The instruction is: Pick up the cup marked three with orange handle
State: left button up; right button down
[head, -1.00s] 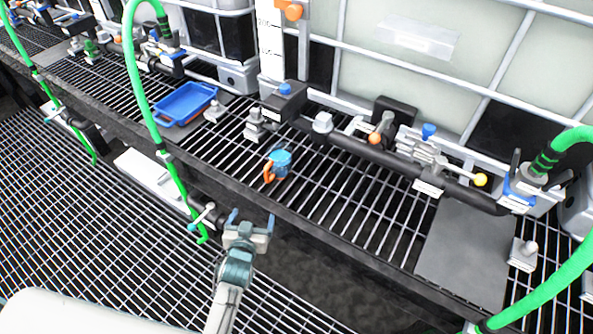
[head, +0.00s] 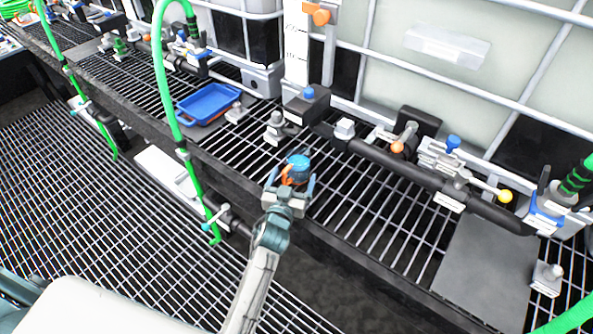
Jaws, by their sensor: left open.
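A small blue cup (head: 299,162) with an orange handle (head: 287,176) stands on the metal grating near its front edge. The handle faces the front left. The marking on the cup is too small to read. My left gripper (head: 290,181) is open, with its two blue-tipped fingers on either side of the cup's front and handle. I cannot tell whether the fingers touch it. My right gripper is not in view.
A blue tray (head: 208,104) lies on the grating to the left. A black pipe manifold (head: 398,177) with valves runs behind and to the right. A green hose (head: 163,75) hangs left of my arm. A grey plate (head: 484,262) covers the grating at right.

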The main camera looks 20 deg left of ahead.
aim_at(295, 169)
pick_arm(q)
jog(key=w, duration=0.4)
jog(key=shift+w+a+f+b, duration=0.1)
jog(key=shift+w+a+b, duration=0.1)
jog(key=shift+w+b, duration=0.15)
jog(key=shift+s, duration=0.1)
jog(key=c, duration=1.3)
jog(key=shift+c, duration=0.2)
